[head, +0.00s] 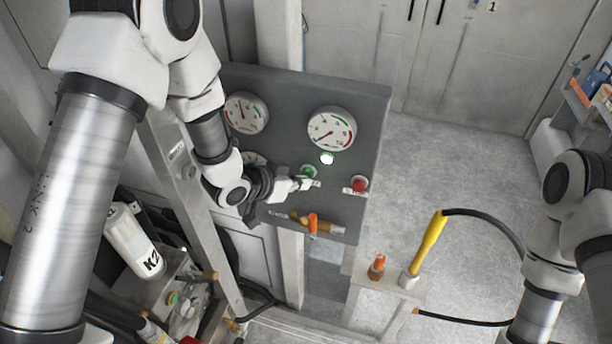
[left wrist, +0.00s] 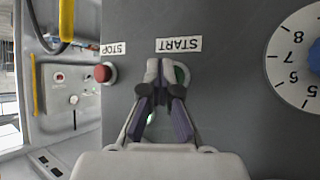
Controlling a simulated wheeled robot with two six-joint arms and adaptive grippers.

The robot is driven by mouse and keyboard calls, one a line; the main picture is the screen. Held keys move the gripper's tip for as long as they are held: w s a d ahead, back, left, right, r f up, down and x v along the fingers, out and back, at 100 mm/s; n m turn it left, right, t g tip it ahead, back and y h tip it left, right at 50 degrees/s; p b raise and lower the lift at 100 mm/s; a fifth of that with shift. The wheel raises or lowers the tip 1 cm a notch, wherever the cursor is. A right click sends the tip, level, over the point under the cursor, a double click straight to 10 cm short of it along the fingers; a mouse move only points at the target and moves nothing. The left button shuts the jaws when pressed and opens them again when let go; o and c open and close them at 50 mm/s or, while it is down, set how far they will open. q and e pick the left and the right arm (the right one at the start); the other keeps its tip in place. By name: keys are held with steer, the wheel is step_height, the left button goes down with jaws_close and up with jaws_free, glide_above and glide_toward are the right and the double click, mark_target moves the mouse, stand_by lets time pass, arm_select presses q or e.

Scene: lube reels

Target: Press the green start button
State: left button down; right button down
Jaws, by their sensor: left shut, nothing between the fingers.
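The green start button (head: 309,171) is on the dark grey panel (head: 362,110), left of the red stop button (head: 359,184). My left gripper (head: 303,183) is shut and empty, its fingertips at the green button. In the left wrist view the shut fingertips (left wrist: 165,72) cover most of the green button (left wrist: 181,74), below the START label (left wrist: 179,44). I cannot tell whether they touch it or whether it is pushed in. The red button also shows in the left wrist view (left wrist: 104,73). My right gripper is out of view.
Two dials (head: 331,129) (head: 246,113) are above. An orange-handled valve (head: 313,224) juts out below. A yellow-handled nozzle with a black hose (head: 427,243) stands to the right. Grey floor (head: 450,170) is clear behind.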

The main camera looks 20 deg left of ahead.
arm_select(q)
steer(key=shift+s, duration=0.75)
steer(key=shift+s+a+b, duration=0.1)
steer(key=shift+s+b, duration=0.55)
steer(key=shift+s, duration=1.8)
steer(key=s+f+n+g+b, duration=0.15)
steer(key=s+f+b, duration=0.4)
steer(key=f, duration=0.95)
steer(key=s+a+f+n+g+y+b, duration=0.1)
steer(key=s+a+f+n+g+y, duration=0.1)
steer(key=s+f, duration=0.6)
steer(key=s+a+f+n+g+y+b, duration=0.1)
steer(key=s+a+f+n+g+y, duration=0.2)
steer(key=s, duration=0.8)
steer(key=a+f+g, duration=0.2)
steer(key=a+f, duration=0.2)
steer(key=shift+s+a+f+y, duration=0.15)
steer(key=shift+s+f+y, duration=0.15)
steer(key=shift+f+y, duration=0.1)
